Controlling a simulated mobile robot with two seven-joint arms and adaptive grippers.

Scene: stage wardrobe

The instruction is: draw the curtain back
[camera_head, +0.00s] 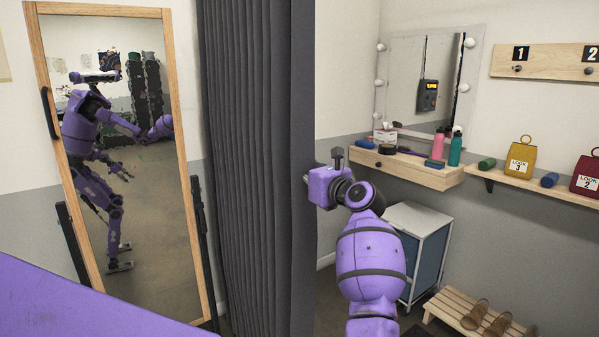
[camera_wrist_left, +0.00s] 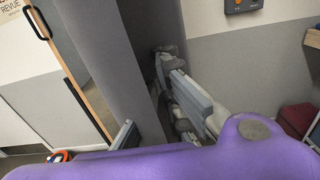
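The dark grey pleated curtain (camera_head: 255,160) hangs in tall folds between the mirror and the vanity corner in the head view. Its right edge is free. My left gripper (camera_head: 322,168) is at that edge, about halfway up the view. In the left wrist view the curtain (camera_wrist_left: 110,60) hangs close in front. One finger of my left gripper (camera_wrist_left: 158,118) is on the left of the curtain edge and the other on the right, spread apart. I cannot tell whether either finger touches the cloth. My right gripper is not in view.
A wood-framed mirror (camera_head: 191,235) stands left of the curtain and reflects me. To the right are a vanity shelf (camera_head: 429,178) with bottles, a white-and-blue cabinet (camera_head: 433,237), a wall shelf (camera_head: 548,189) with bags, and a low slatted rack (camera_head: 455,309) with shoes.

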